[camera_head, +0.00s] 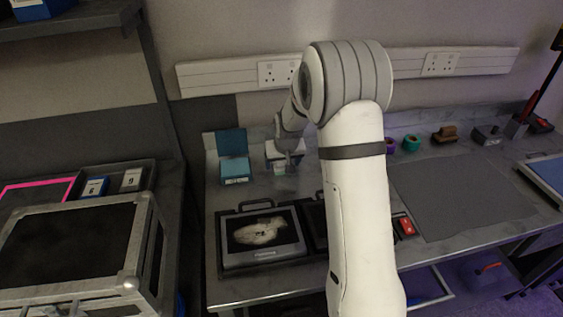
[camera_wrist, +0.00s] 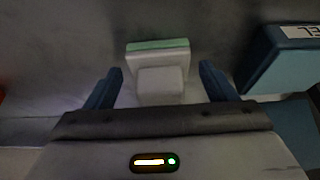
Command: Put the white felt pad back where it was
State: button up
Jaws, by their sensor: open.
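My gripper (camera_head: 287,160) is over the back of the bench, to the right of the open teal box (camera_head: 235,168). In the wrist view my gripper (camera_wrist: 161,70) is open, its two blue fingers apart. A small white block (camera_wrist: 160,82), perhaps the white felt pad, shows between the fingers, with a gap on each side. Behind it is a wider white piece with a pale green edge (camera_wrist: 158,46). I cannot tell whether the two are joined. Part of a blue box with a white label (camera_wrist: 290,55) is at the right.
A black case with a pale shape inside (camera_head: 262,236) lies in front of my gripper. My arm hides part of the bench. A grey mat (camera_head: 460,195) lies clear at the right. Green tape (camera_head: 411,143) and a brown item (camera_head: 445,134) stand at the back. A wall socket strip runs behind.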

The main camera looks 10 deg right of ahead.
jog(key=shift+r, duration=0.4)
jog(key=v, duration=1.1)
jog(key=s+r+g, duration=0.1)
jog(key=s+r, duration=0.1)
jog(key=s, duration=1.3)
jog(key=s+r, duration=0.2)
jog(key=s, duration=1.4)
jog(key=shift+s+g+b, duration=0.15)
jog(key=shift+g+b, duration=0.25)
jog(key=shift+a+r, duration=0.1)
